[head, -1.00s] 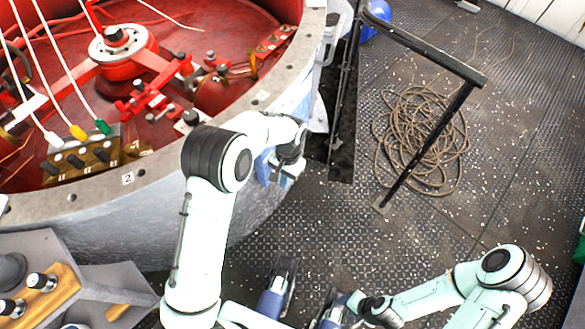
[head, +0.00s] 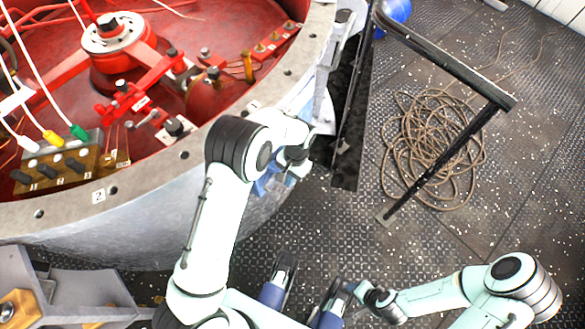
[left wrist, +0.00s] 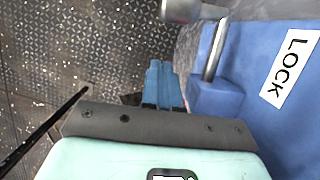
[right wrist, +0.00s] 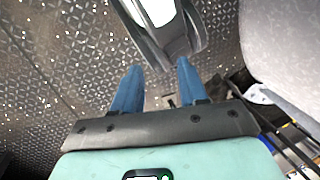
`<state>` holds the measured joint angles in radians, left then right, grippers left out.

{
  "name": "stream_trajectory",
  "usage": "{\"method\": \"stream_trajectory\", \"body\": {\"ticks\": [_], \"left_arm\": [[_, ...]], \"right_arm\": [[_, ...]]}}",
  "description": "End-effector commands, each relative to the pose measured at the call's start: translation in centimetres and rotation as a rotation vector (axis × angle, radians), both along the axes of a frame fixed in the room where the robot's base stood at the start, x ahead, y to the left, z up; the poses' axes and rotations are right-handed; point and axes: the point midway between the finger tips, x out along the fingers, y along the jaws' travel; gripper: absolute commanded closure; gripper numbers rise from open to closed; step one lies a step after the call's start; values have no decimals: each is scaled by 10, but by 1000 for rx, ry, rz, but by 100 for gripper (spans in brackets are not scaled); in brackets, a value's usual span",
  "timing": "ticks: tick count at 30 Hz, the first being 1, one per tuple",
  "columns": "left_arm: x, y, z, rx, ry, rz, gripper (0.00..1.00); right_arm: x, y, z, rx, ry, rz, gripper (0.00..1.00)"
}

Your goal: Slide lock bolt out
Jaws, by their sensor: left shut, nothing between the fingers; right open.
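In the left wrist view, the lock bolt is a bare metal rod (left wrist: 216,48) with a rounded grey knob (left wrist: 192,9) at its far end. The rod stands in a blue block (left wrist: 214,98) beside a blue panel with a white LOCK label (left wrist: 290,67). My left gripper (left wrist: 160,68) is shut and empty, its blue fingers just left of the rod and apart from it. In the head view, my left arm mostly hides the lock against the drum's outer wall. My right gripper (right wrist: 157,75) is open and empty over the deck.
The large grey drum (head: 140,225) has a red interior with cables and fittings. A black railing (head: 450,62) stands right of the lock. A coil of rope (head: 432,150) lies on the riveted deck beyond it. Grey machinery (head: 60,285) stands at lower left.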

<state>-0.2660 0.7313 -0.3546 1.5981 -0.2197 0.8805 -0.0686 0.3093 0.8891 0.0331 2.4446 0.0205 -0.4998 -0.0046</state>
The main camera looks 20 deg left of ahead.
Motion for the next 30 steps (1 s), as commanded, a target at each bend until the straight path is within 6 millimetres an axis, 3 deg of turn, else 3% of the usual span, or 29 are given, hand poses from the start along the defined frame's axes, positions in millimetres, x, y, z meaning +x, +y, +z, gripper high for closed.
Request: {"method": "stream_trajectory", "body": {"ticks": [1,3,10,24,30], "left_arm": [[-4,1,-12,1,3,0,100],[-13,3,1,-1,-2,1,100],[-33,7,11,0,-2,2,100],[-37,8,13,0,0,1,100],[-47,10,15,0,1,1,100]], "right_arm": [[3,-2,-4,-5,-9,-4,57],[2,-1,-1,-2,-6,-3,57],[0,0,0,0,-1,0,57],[-1,1,1,1,2,1,57],[-12,6,12,16,33,14,57]]}}
